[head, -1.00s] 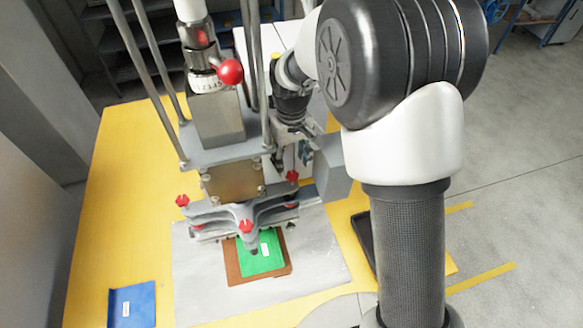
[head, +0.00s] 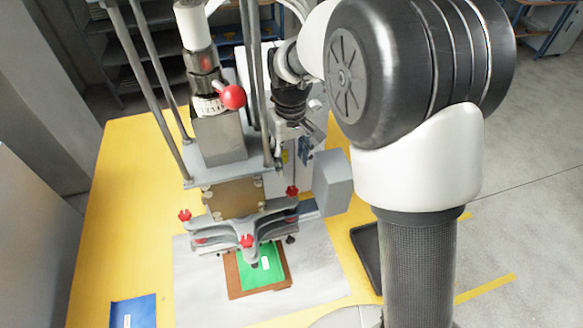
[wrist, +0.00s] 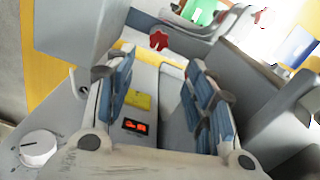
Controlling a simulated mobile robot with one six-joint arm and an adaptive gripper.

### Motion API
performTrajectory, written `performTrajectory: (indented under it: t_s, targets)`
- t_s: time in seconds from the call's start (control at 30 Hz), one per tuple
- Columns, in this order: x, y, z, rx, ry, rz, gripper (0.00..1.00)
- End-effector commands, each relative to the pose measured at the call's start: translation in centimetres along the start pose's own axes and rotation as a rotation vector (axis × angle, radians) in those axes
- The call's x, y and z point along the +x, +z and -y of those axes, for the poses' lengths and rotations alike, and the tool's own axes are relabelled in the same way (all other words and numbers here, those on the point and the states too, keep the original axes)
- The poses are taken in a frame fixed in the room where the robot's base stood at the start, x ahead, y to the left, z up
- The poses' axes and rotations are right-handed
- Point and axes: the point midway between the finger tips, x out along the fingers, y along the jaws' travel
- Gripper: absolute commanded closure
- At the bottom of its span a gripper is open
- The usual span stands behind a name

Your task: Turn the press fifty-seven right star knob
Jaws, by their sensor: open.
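The press (head: 235,198) carries red star knobs on its grey spider-like clamp. The right star knob (head: 292,191) sits at the right arm of the clamp in the head view. In the wrist view a red star knob (wrist: 158,39) shows beyond the fingertips, between them. My gripper (wrist: 161,64) is open, with its blue-padded fingers on either side of an empty gap. In the head view my gripper (head: 304,154) is behind and above the right knob, partly hidden. It appears apart from the knob.
A left star knob (head: 184,215) and a front star knob (head: 247,241) are on the same clamp. A grey box (head: 332,182) stands close right of the right knob. A green sheet (head: 266,266) lies under the press. A blue packet (head: 133,312) lies on the yellow table (head: 115,240).

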Motion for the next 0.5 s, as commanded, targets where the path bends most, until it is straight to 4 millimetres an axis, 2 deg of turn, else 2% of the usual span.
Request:
performTrajectory:
  t_s: [0.03, 0.1, 0.5]
  targets:
    - [-1.16, 0.04, -0.05, 0.007, -0.001, 0.006, 0.51]
    - [-1.34, -0.03, -0.12, 0.017, -0.001, 0.006, 0.51]
    - [-0.37, 0.32, -0.26, 0.053, 0.000, 0.001, 0.51]
